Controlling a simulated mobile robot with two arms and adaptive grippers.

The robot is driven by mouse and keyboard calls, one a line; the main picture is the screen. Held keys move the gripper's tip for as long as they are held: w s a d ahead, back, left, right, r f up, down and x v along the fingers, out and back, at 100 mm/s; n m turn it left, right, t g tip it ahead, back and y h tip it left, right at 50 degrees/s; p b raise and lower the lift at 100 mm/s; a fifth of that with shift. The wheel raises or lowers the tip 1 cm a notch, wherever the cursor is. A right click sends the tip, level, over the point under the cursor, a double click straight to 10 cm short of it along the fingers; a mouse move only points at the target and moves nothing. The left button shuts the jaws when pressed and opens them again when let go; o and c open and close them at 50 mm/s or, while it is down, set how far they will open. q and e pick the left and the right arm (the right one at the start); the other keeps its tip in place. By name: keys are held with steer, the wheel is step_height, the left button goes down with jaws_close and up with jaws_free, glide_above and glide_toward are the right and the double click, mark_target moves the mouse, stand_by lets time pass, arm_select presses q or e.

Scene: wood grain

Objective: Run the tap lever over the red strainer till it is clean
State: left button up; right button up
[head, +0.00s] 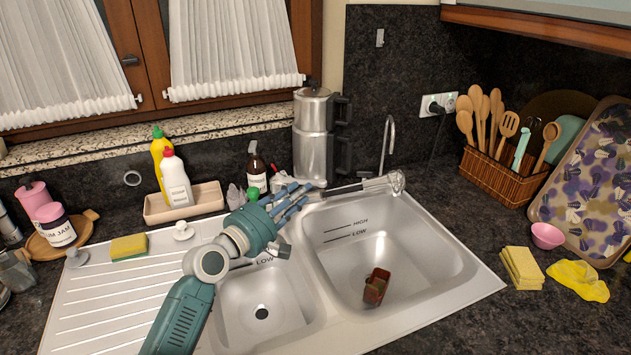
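The red strainer (376,286) is a small red, box-like piece with dark brown marks on it. It lies in the right basin (425,255) of the steel sink. The chrome tap (388,184) is at the back edge of that basin, with a long thin bar reaching left from it. I cannot make out clearly which part is the lever. No water stream shows. My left gripper (308,195) is over the back of the sink, near the left end of that bar. Its fingers look spread, with nothing clearly held. My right gripper is not in view.
The left basin (262,318) is empty. A tray (205,205) with bottles and a steel pot (314,125) stand behind the sink. A utensil basket (505,178), yellow sponges (521,268), a pink bowl (547,235) and a yellow cloth (578,281) are at right.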

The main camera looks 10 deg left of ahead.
mark_target(313, 184)
arm_select(q)
steer(key=x, duration=0.2)
steer(key=b+x, duration=0.1)
steer(key=x, duration=0.1)
steer(key=b+x, duration=0.1)
steer(key=x, duration=0.1)
steer(key=shift+w+f, duration=0.3)
steer(key=shift+w+d+r, duration=0.15)
steer(key=shift+w+d, duration=0.1)
steer(key=shift+w, duration=0.2)
jaws_close()
